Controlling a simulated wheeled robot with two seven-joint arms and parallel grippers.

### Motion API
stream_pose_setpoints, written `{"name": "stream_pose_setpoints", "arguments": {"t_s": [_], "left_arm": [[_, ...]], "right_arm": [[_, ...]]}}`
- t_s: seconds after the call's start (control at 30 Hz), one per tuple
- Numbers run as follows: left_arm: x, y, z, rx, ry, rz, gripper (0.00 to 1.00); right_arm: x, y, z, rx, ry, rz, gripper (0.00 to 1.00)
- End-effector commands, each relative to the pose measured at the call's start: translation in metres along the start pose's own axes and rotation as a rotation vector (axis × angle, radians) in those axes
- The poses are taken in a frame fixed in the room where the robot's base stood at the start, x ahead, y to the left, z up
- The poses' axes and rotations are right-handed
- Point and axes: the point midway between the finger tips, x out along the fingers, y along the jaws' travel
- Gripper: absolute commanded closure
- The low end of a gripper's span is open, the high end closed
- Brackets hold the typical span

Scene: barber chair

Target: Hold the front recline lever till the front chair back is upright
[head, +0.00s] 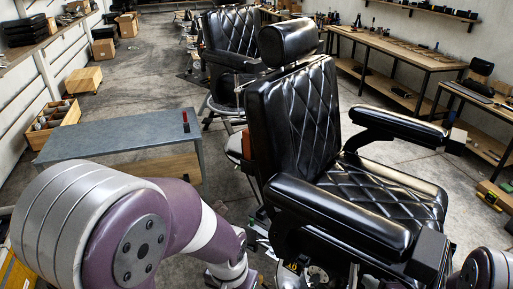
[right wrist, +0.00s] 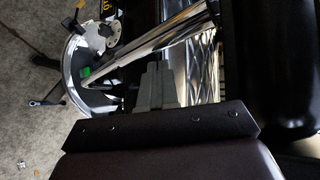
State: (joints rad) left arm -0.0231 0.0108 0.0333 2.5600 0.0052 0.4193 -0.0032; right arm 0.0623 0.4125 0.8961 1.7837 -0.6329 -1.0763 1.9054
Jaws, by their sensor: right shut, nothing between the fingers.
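The front barber chair (head: 370,190) is black with a quilted seat. Its chair back (head: 300,115) stands steeply, nearly upright, with the headrest (head: 288,42) on top. My right gripper (right wrist: 155,85) shows in the right wrist view as grey fingers, shut and empty, beside a thick chrome bar (right wrist: 170,45) under the chair. A thin dark rod ends near the fingertips; I cannot tell whether it is the recline lever or whether they touch. In the head view my right arm enters at the bottom right. My left arm crosses the bottom left, its gripper out of frame.
A second black chair (head: 231,35) stands behind. A grey-topped low table (head: 125,135) is on the left, with a crate (head: 55,122) beyond it. Workbenches (head: 405,55) line the right wall. The chair's round chrome base (right wrist: 73,75) is below my right gripper. Floor between is open.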

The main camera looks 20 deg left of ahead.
Motion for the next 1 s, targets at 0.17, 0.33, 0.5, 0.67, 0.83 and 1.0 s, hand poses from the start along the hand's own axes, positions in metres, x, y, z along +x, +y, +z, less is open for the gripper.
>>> {"name": "stream_pose_setpoints", "arguments": {"t_s": [0.17, 0.33, 0.5, 0.67, 0.83, 1.0], "left_arm": [[-0.008, 0.000, -0.001, 0.000, 0.000, 0.000, 1.00], [-0.020, 0.000, -0.002, 0.000, 0.000, 0.000, 1.00], [-0.025, 0.000, -0.003, 0.000, 0.000, 0.000, 1.00], [-0.024, 0.000, -0.003, 0.000, 0.000, 0.000, 1.00], [-0.024, 0.000, -0.003, 0.000, 0.000, 0.000, 1.00], [-0.024, 0.000, -0.003, 0.000, 0.000, 0.000, 1.00]], "right_arm": [[-0.011, -0.003, -0.009, 0.003, 0.004, 0.000, 1.00], [-0.032, -0.003, -0.028, 0.003, 0.004, 0.000, 1.00], [-0.044, -0.001, -0.040, 0.002, 0.001, 0.000, 1.00], [-0.044, 0.000, -0.041, 0.000, 0.000, 0.000, 1.00], [-0.044, 0.000, -0.041, 0.000, 0.000, 0.000, 1.00], [-0.044, 0.003, -0.042, -0.069, 0.004, 0.015, 1.00]]}}
